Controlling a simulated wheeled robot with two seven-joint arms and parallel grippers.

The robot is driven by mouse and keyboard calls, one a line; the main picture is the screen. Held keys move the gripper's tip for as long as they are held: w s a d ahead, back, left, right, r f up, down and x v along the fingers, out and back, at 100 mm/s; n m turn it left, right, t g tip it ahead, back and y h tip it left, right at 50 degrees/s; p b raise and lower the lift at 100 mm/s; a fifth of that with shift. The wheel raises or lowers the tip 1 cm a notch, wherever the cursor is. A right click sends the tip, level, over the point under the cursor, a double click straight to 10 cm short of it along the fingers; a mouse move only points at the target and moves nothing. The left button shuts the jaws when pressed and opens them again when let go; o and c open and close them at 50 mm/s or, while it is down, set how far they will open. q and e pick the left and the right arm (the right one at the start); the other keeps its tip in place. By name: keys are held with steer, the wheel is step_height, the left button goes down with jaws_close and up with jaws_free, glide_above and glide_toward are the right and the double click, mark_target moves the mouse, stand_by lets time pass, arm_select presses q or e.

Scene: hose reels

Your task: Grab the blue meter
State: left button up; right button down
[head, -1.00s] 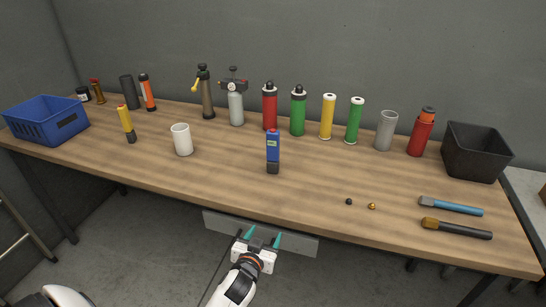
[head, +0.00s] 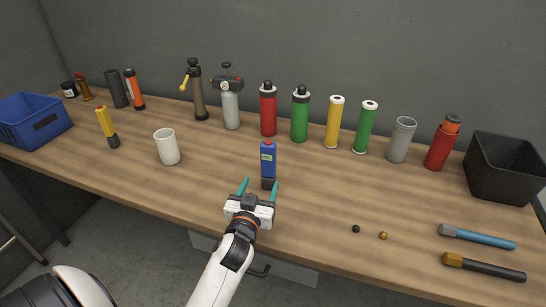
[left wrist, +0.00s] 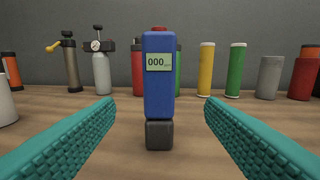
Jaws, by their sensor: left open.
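The blue meter (head: 268,160) stands upright on the wooden table, with a dark grey base, a small screen and a red top. In the left wrist view the meter (left wrist: 158,80) stands centred ahead, its screen reading 000. My left gripper (head: 259,188) is open just in front of the meter, at the table's front part. Its two teal fingers (left wrist: 160,125) are spread to either side of the meter's line, and I see no contact. My right gripper is not in view.
A white cup (head: 167,147) and a yellow-black tool (head: 107,127) stand left of the meter. Red (head: 268,110) and green (head: 300,114) bottles and other cylinders line the back. A small black piece (head: 355,229) and a brass piece (head: 383,235) lie to the right. Table between is clear.

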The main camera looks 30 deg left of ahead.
mark_target(267, 165)
arm_select(q)
steer(key=shift+r+x, duration=0.2)
steer(key=shift+x, duration=0.95)
steer(key=p+x, duration=0.1)
steer(key=x, duration=0.2)
steer(key=shift+w+r, duration=0.1)
steer(key=shift+w, duration=0.05)
steer(key=shift+w+a, duration=0.2)
steer(key=shift+w, duration=0.15)
steer(key=shift+w+a, duration=0.1)
steer(key=shift+w, duration=0.2)
steer(key=p+x, duration=0.1)
steer(key=x, duration=0.3)
steer(key=shift+w+a+r, duration=0.1)
steer(key=shift+r, duration=0.05)
steer(key=shift+w, duration=0.25)
steer(key=shift+s, duration=0.1)
steer(key=shift+c, duration=0.7)
steer(key=c, duration=1)
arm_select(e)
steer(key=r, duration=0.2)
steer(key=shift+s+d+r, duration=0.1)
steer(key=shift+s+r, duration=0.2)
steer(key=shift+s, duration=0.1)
